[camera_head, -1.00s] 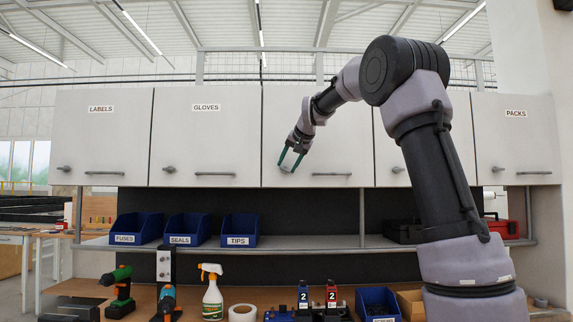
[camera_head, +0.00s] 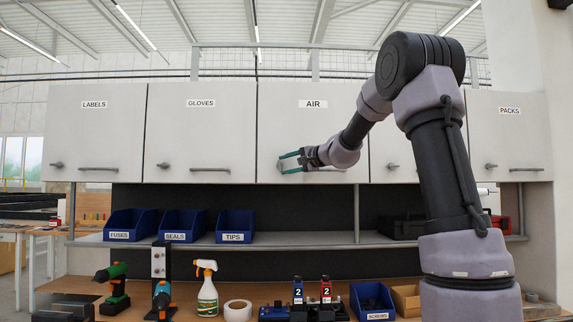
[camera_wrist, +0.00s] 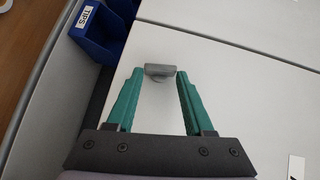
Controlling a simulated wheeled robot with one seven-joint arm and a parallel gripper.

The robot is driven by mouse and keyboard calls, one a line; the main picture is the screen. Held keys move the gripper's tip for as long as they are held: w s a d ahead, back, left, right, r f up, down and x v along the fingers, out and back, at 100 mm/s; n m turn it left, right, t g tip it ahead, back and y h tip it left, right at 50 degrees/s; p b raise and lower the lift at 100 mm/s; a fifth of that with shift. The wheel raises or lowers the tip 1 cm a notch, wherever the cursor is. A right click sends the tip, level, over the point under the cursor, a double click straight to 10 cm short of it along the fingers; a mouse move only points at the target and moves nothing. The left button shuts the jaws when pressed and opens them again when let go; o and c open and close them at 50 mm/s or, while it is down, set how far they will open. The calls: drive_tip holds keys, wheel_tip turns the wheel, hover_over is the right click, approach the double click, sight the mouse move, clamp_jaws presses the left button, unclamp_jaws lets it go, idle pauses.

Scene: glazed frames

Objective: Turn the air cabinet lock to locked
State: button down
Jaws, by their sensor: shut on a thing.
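The AIR cabinet door (camera_head: 275,115) is white and closed, in the middle of the row, with its AIR label above. My gripper (camera_head: 281,163) lies at its lower left corner, pointing left, one green finger above the other. In the wrist view the grey lock knob (camera_wrist: 159,69) sits between the fingertips of my gripper (camera_wrist: 159,71), which is shut on it. Its bar spans from finger to finger, roughly along the seam between the doors. In the head view the fingers mostly hide the knob, and my arm covers part of the door handle.
The GLOVES door (camera_head: 200,130) adjoins on the left, with its own knob and bar handle. Below, a shelf (camera_head: 285,239) holds blue bins, including the TIPS bin (camera_head: 235,225). Drills, a spray bottle (camera_head: 207,292) and a tape roll stand on the bench.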

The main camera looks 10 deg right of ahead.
drive_tip(key=shift+f+m+t+y, duration=0.3)
drive_tip(key=shift+m+t, duration=0.2)
drive_tip(key=shift+m, duration=0.1)
idle(0.3)
drive_tip(key=shift+c, duration=1.4)
unclamp_jaws()
drive_tip(key=v, duration=1)
drive_tip(key=shift+s+d+f, duration=0.2)
drive_tip(key=shift+s, duration=0.1)
